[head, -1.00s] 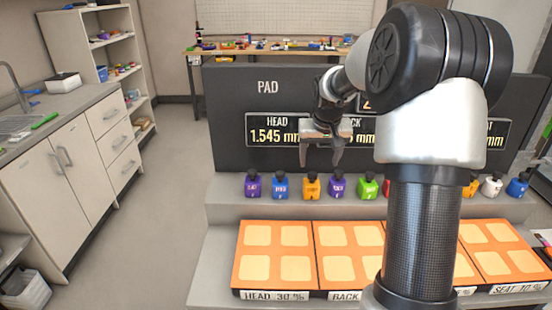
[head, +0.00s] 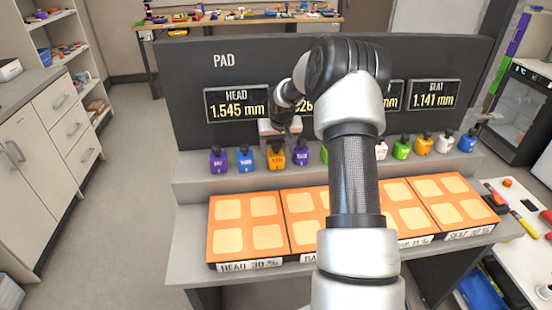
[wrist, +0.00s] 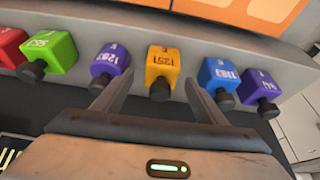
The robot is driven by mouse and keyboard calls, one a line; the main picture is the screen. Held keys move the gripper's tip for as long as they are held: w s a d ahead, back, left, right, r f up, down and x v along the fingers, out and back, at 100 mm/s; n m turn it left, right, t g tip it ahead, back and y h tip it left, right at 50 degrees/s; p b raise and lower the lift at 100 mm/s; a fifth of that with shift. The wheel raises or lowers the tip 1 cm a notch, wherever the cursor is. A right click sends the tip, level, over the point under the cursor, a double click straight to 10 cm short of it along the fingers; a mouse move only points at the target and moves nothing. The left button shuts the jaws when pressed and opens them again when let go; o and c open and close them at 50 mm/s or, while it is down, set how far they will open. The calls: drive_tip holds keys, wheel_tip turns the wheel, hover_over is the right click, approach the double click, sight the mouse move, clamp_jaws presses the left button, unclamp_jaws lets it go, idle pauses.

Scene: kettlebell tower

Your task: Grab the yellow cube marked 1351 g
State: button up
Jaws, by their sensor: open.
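The yellow cube marked 1351 (wrist: 162,62) sits in the middle of the wrist view, with its black knob towards me. In the head view the yellow-orange cube (head: 277,160) stands on the grey step between a blue and a purple cube. My gripper (wrist: 158,80) is open and empty, its two fingers pointing at the cube from either side in the picture. In the head view my gripper (head: 280,138) is just above and behind this cube. Whether the fingers reach down to its height I cannot tell.
A purple cube marked 1283 (wrist: 111,60) and a blue cube marked 1183 (wrist: 218,77) stand close on either side. Orange pads (head: 248,226) lie in front on a lower level. The dark display panel (head: 190,80) rises behind the row. My arm hides several cubes.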

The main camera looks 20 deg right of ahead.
sight(276, 153)
drive_tip(key=x, duration=0.5)
drive_tip(key=shift+s+a, duration=0.15)
clamp_jaws()
drive_tip(key=shift+r, duration=0.15)
